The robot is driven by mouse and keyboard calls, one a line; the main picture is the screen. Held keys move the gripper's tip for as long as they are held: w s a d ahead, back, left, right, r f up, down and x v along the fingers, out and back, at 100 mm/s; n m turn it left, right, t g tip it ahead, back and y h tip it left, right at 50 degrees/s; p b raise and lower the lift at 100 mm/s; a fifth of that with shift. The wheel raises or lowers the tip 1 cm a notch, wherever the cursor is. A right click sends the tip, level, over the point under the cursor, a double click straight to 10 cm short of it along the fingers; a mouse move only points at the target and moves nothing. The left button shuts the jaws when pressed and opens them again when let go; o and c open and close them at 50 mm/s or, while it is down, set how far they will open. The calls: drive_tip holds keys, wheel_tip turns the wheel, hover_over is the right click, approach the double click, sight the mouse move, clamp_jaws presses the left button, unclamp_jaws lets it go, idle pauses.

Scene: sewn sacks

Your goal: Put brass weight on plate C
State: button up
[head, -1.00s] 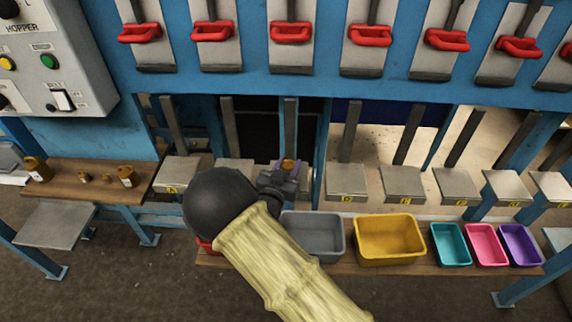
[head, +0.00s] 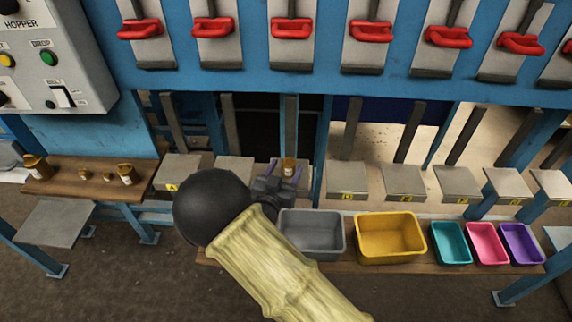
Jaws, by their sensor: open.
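A brass weight (head: 289,168) stands upright on the third plate from the left, between the second plate (head: 234,168) and plate D (head: 346,181). By its place this is plate C (head: 304,176); its label is hidden behind my gripper. My gripper (head: 284,177) is open, its two purple-grey fingers apart, just in front of the weight. The fingers look clear of it, but I cannot tell whether one still touches.
Several other brass weights, such as one at the left (head: 36,167), stand on a wooden shelf (head: 80,181). Grey (head: 313,233) and yellow (head: 390,237) bins stand below the plates, with smaller bins to the right. Red handles hang above.

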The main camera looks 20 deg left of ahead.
drive_tip(key=s+b, duration=0.1)
drive_tip(key=s, duration=0.8)
drive_tip(key=shift+a, duration=0.25)
drive_tip(key=shift+w, duration=0.15)
